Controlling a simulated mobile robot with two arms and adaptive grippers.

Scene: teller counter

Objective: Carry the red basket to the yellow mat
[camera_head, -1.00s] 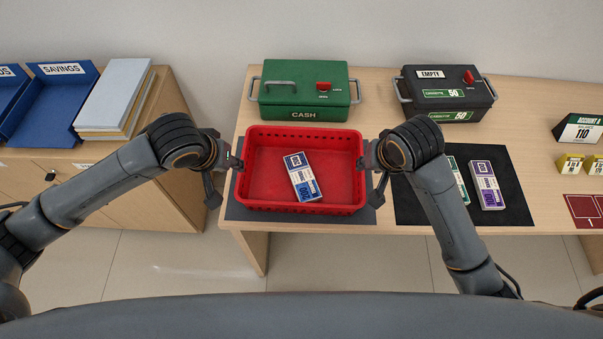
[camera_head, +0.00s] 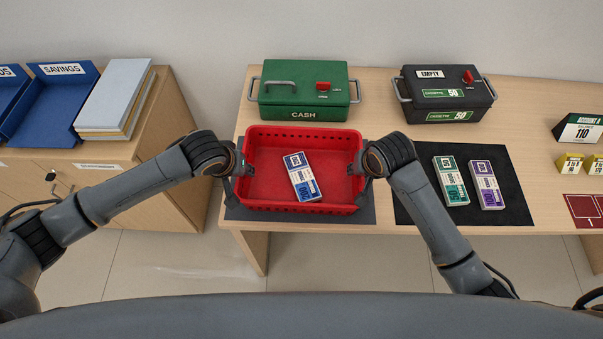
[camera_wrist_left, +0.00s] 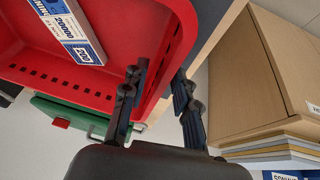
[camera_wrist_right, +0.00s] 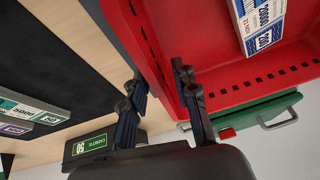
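The red basket (camera_head: 300,208) rests on a dark grey mat (camera_head: 300,216) at the left of the counter, with a blue-and-white banknote bundle (camera_head: 301,177) inside. My left gripper (camera_head: 243,168) is at its left wall. In the left wrist view its open fingers (camera_wrist_left: 158,92) straddle the basket's wall (camera_wrist_left: 152,65), one inside and one outside, with gaps. My right gripper (camera_head: 361,166) is at the right wall. In the right wrist view its open fingers (camera_wrist_right: 157,88) straddle that wall (camera_wrist_right: 150,52) likewise. No yellow mat shows in any view.
A green cash box (camera_head: 304,92) stands behind the basket and a black cash box (camera_head: 446,93) at back right. A black mat (camera_head: 470,216) with green (camera_head: 451,181) and purple (camera_head: 487,185) bundles lies to the right. A cabinet with blue trays (camera_head: 62,100) stands left.

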